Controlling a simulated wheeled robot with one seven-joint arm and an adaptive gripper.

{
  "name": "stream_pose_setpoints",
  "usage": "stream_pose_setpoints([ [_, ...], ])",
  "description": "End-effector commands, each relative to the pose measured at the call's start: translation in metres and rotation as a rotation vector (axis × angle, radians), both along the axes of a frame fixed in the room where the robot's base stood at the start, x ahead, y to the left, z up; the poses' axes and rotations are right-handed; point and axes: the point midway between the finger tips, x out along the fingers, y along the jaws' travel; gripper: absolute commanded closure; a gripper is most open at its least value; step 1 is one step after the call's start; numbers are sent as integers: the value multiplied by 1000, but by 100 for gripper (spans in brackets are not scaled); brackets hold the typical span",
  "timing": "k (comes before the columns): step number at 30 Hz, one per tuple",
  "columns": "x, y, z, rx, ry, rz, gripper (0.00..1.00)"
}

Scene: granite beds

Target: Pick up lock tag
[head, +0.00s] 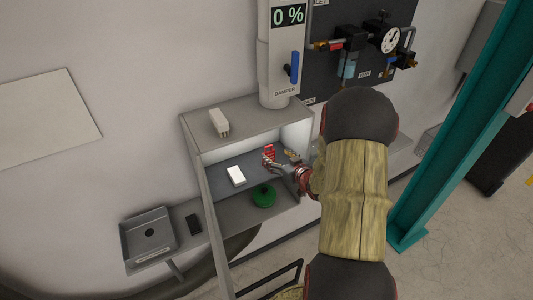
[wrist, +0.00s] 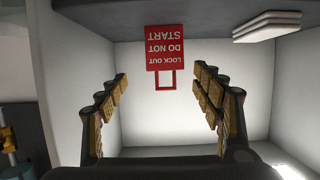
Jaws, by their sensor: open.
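The red lock tag (head: 269,150) is inside the lit grey cabinet in the head view, partly hidden by my gripper. In the wrist view the lock tag (wrist: 165,50) shows upside-down white lettering, "LOCK OUT DO NOT START", with a red rectangular loop at its lower edge. My gripper (head: 281,161) reaches into the cabinet from the right. In the wrist view my gripper (wrist: 160,80) is open, with one finger on each side of the tag's loop. Nothing is between the fingers in contact with them. I cannot tell the exact distance to the tag.
The grey cabinet (head: 222,155) has walls close around my gripper. A white block (head: 236,176) and a green round object (head: 264,195) are nearby. Another white block (head: 219,123) is on top. A grey tray (head: 148,238) and dark device (head: 193,224) are lower left.

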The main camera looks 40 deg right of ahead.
Motion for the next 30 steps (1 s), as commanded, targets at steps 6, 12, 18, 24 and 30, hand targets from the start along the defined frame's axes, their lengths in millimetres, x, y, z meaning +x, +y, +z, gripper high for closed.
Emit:
stream_pose_setpoints([
  [6,21,-1,-9,-1,1,3,33],
  [12,47,-1,-21,-2,0,3,33],
  [18,60,-5,-26,-3,1,1,33],
  [24,61,-6,-26,-3,1,0,33],
  [30,61,-6,-26,-3,1,0,43],
])
